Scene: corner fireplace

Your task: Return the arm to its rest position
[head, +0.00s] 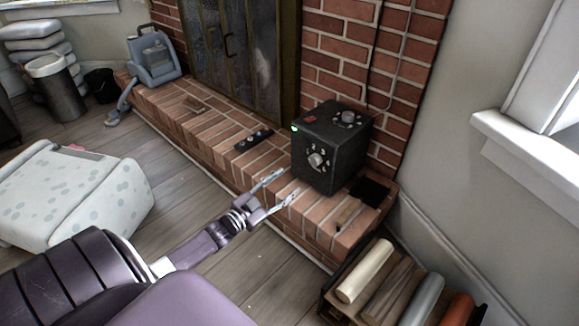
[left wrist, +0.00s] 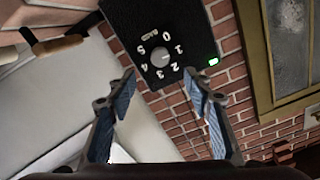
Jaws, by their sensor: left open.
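My left gripper (head: 281,187) is at the front edge of the brick hearth, just left of and in front of the black box (head: 324,165). Its two fingers are apart, with nothing between them. The box has a round knob (head: 316,160) on its front, another dial on top and a small green light. In the left wrist view the open fingers (left wrist: 160,75) point toward the box's numbered dial (left wrist: 159,57). A gap seems to lie between fingertips and box. My left arm reaches in from the lower left. My right gripper is not in view.
The brick hearth (head: 215,145) runs under a dark glass fireplace door (head: 235,50). A black strip with knobs (head: 254,139) lies left of the box. A spotted white ottoman (head: 70,190) stands left of my arm. A crate of rolls (head: 330,308) stands at lower right.

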